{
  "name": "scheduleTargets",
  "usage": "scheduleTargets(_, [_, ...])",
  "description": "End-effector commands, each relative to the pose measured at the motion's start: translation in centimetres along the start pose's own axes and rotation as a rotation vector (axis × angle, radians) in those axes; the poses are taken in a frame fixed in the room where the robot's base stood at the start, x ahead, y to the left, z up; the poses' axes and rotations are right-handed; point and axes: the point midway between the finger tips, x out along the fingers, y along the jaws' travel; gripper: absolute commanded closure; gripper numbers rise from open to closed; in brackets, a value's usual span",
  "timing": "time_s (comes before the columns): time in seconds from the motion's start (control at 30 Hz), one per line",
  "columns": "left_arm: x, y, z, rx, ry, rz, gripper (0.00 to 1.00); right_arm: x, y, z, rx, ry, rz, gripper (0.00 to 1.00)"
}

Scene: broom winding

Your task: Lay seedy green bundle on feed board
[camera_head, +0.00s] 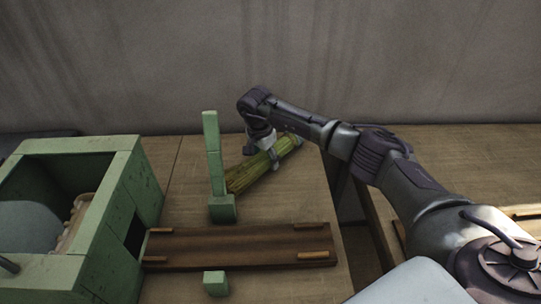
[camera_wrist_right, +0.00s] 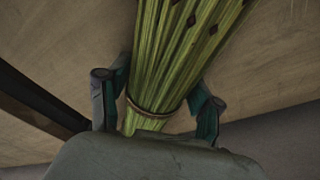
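The green bundle (camera_head: 245,178) lies slanted behind the feed board, a sheaf of yellow-green stalks running from lower left to upper right. In the right wrist view the bundle (camera_wrist_right: 178,55) shows a tie band and dark seed-like specks. My right gripper (camera_head: 262,158) reaches it from above. Its fingers (camera_wrist_right: 160,105) are on both sides of the stalks near the band and look closed against them. Whether the bundle is lifted off the table is hard to tell. The feed board (camera_head: 240,243) is a bare, dark brown plank with small pale wooden strips. My left gripper is not in view.
A green box-like machine (camera_head: 122,205) stands at the left end of the board. A tall green post (camera_head: 214,150) rises between the board and the bundle's left end. A short green block (camera_head: 216,283) is in front. A gap separates this table from another (camera_head: 370,215) at right.

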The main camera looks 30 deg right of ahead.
Motion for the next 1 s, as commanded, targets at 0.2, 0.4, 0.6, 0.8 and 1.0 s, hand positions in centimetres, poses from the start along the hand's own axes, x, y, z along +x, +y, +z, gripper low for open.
scheduleTargets(0.2, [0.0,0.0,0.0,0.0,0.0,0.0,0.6,0.0,0.0,0.0,0.0,0.0,0.0,0.78])
scheduleTargets(0.4, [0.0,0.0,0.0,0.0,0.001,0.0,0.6,-0.1,0.0,0.0,0.0,0.0,0.0,0.88])
scheduleTargets(0.6, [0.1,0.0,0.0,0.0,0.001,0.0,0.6,-0.7,0.0,-0.2,0.001,0.001,-0.002,0.88])
scheduleTargets(0.8, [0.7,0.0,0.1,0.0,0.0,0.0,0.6,-3.5,-0.1,-0.6,0.0,0.003,-0.006,0.88])
scheduleTargets(1.0, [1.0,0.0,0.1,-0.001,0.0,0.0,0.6,-6.1,3.8,-1.4,0.0,0.004,-0.002,0.88])
